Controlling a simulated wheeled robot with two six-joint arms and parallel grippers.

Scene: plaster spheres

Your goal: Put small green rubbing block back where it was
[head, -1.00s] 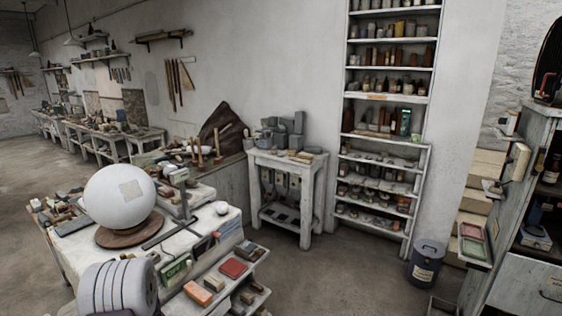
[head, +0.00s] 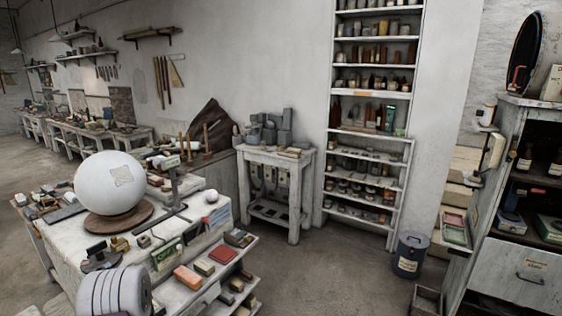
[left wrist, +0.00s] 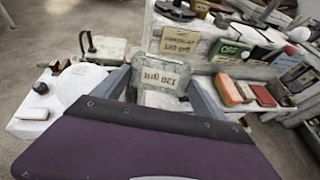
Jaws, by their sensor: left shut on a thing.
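My left gripper (left wrist: 165,88) is shut on a small grey-green block (left wrist: 160,76) marked "120 grit", upside down in the left wrist view. I take it for the small green rubbing block. It is held above the floor side of the work table, with a label card (left wrist: 180,42) behind it. My right gripper is in neither view.
A large white sphere (head: 108,182) rests on a brown round stand on the work table. A green "OFF" sign (head: 165,255) is on the table's front.

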